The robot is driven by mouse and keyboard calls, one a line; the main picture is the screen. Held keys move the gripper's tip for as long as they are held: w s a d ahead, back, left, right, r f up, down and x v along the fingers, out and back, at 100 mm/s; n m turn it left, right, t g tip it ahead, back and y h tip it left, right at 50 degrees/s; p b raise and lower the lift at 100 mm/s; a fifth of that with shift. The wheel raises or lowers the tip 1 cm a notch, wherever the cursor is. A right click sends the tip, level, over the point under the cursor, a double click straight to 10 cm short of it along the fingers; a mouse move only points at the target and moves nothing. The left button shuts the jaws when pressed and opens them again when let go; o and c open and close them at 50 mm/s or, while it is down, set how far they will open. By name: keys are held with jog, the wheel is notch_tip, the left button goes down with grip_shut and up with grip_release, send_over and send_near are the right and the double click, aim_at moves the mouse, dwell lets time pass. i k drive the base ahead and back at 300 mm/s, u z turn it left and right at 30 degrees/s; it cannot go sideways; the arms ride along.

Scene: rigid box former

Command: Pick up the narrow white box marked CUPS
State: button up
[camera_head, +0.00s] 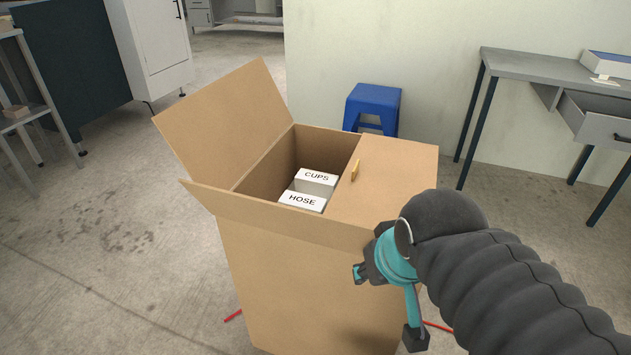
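The narrow white box marked CUPS (316,177) stands inside a tall cardboard box (300,265). Only its top and part of its front side show; its lower part is hidden. A second white box marked HOSE (302,200) stands just in front of it, nearer to me. My gripper (362,273) is outside the cardboard box, in front of its right part and apart from the CUPS box. The gripper is small and dark here, seen from the side, and its finger opening is unclear. No object shows in it.
The cardboard box's left flap (228,118) stands up and out; its right top (390,180) is covered, with a small yellow piece (355,170) at the edge. A blue stool (373,105) stands behind. A grey desk (545,68) with an open drawer is at right.

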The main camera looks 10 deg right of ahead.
aim_at(321, 184)
jog(key=k, duration=0.5)
jog(key=z, duration=1.9)
jog(key=i, duration=2.45)
jog(key=u, duration=3.45)
jog(key=i, duration=0.5)
jog(key=u, duration=0.05)
